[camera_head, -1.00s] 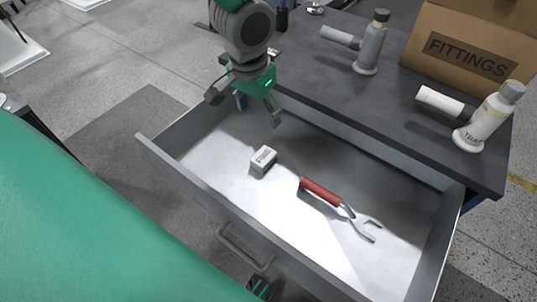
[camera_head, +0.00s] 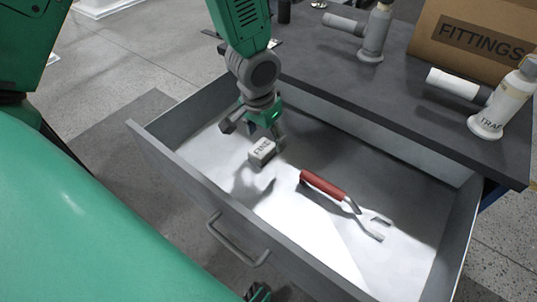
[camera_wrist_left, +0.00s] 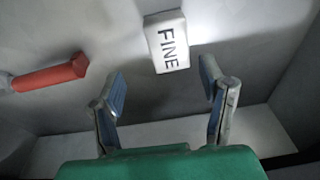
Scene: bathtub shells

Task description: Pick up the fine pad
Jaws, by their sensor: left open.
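The fine pad (camera_head: 262,152) is a small whitish block marked "FINE", lying in the open drawer (camera_head: 300,262). My left gripper (camera_head: 254,132) is inside the drawer, just above and behind the pad. In the left wrist view the pad (camera_wrist_left: 167,42) lies beyond the fingertips, roughly centred on the gap between them. My left gripper (camera_wrist_left: 161,88) is open with nothing between its fingers. A small part of my other gripper (camera_head: 258,291) may show at the bottom edge; its fingers cannot be made out.
A red-handled tool (camera_head: 324,184) lies right of the pad in the drawer, and it also shows in the left wrist view (camera_wrist_left: 50,75). The drawer walls surround both.

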